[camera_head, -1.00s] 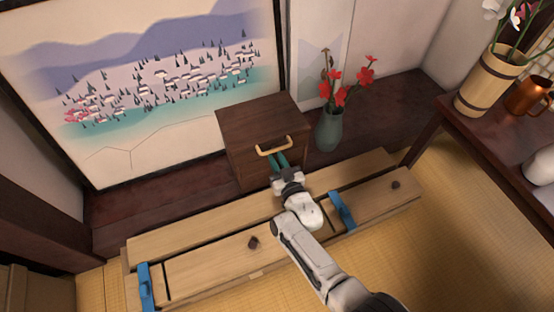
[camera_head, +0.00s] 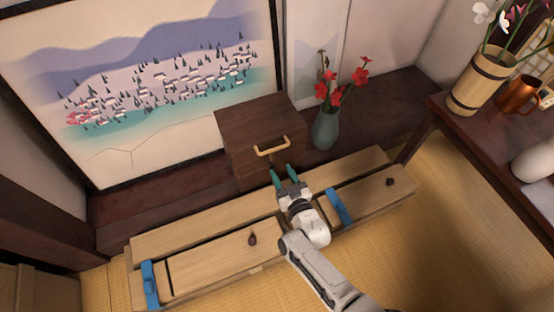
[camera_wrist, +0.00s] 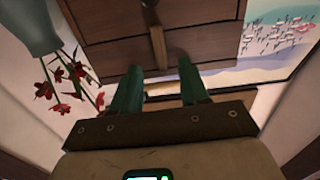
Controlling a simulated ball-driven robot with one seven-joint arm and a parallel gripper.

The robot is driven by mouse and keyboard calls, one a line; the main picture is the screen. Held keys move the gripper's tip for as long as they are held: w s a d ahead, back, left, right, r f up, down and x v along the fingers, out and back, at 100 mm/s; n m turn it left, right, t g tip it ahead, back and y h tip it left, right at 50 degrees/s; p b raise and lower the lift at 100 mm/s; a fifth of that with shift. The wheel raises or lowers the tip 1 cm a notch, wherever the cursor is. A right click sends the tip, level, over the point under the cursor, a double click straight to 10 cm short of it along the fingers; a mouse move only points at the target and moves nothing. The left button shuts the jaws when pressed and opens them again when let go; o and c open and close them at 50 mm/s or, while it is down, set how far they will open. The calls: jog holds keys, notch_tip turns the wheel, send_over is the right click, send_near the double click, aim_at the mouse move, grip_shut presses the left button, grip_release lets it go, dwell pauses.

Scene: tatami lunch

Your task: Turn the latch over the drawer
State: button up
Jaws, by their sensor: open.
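A small dark wooden drawer box (camera_head: 262,125) with a brass bow handle (camera_head: 272,146) stands against the wall. In the wrist view, its front (camera_wrist: 205,42) shows a narrow brown upright bar (camera_wrist: 158,46), which looks like the latch. It runs across a seam in the front. In the head view I cannot make out this bar below the handle. My gripper (camera_head: 284,176) is open and empty, just in front of the box and below the handle. In the wrist view its green fingers (camera_wrist: 157,90) are on either side of the bar's line, apart from it.
A low pale wooden bench (camera_head: 210,268) with blue straps (camera_head: 340,207) and dark knobs lies under my arm. A grey-green vase (camera_head: 325,130) with red flowers stands close right of the box. A painted panel (camera_head: 150,90) is behind. A dark table (camera_head: 485,130) stands at right.

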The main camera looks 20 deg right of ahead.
jog(key=shift+s+p, duration=0.65)
jog(key=shift+s, duration=1.7)
